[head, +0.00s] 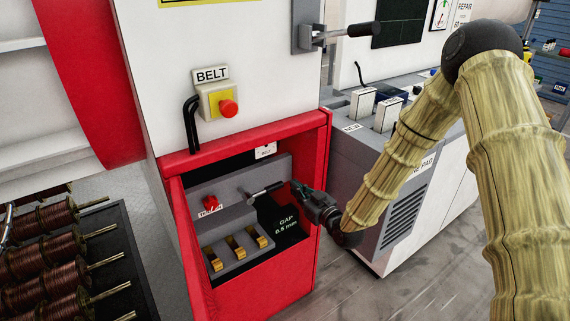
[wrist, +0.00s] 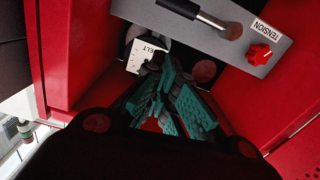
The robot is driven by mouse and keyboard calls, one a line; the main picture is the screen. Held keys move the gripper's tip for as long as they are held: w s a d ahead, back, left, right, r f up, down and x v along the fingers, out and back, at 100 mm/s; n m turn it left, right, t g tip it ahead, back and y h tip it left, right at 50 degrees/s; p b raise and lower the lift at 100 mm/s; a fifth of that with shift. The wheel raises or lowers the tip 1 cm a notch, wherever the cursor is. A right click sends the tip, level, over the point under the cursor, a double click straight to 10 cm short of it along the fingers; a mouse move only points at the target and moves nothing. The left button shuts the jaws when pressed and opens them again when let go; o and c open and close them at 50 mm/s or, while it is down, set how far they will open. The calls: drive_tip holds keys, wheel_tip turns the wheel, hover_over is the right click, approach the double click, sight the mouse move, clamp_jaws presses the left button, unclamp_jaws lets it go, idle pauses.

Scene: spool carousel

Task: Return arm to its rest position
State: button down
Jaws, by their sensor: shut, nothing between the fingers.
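My gripper (head: 312,203) is at the open front of the red cabinet bay (head: 325,160), to the right of a small lever with a dark grip (head: 266,190). It looks shut and empty. In the wrist view my gripper's teal-padded fingers (wrist: 165,103) come together near a white dial marked BELT (wrist: 142,58). The dark lever handle (wrist: 205,16) and the red TENSION knob (wrist: 260,54) lie on the grey panel beyond. My arm bends down from the right side of the head view. Whether the fingers touch anything is not clear.
A BELT box with a red button (head: 228,108) sits on the white panel above the bay. A large lever (head: 350,32) sticks out higher up. Copper spools (head: 45,248) fill a rack at the lower left. Grey floor (head: 350,285) is clear at the lower right.

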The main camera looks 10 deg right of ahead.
drive_tip(key=s+d+f+m+g+h+p, duration=0.1)
drive_tip(key=s+f+m+g+h+p, duration=0.5)
drive_tip(key=s+f, duration=1.4)
drive_tip(key=s+d+f+g, duration=0.2)
drive_tip(key=s+g, duration=0.1)
drive_tip(key=s, duration=0.6)
drive_tip(key=s+d+f+g+h, duration=0.1)
drive_tip(key=s+d+g, duration=0.1)
drive_tip(key=s, duration=0.8)
drive_tip(key=s+d+f+g, duration=0.2)
drive_tip(key=s+g, duration=0.2)
drive_tip(key=s, duration=0.6)
drive_tip(key=shift+d+f+g+h, duration=0.2)
drive_tip(key=shift+f+g+h, duration=0.1)
drive_tip(key=shift+f, duration=0.05)
drive_tip(key=shift+d+m, duration=0.1)
drive_tip(key=shift+m, duration=0.2)
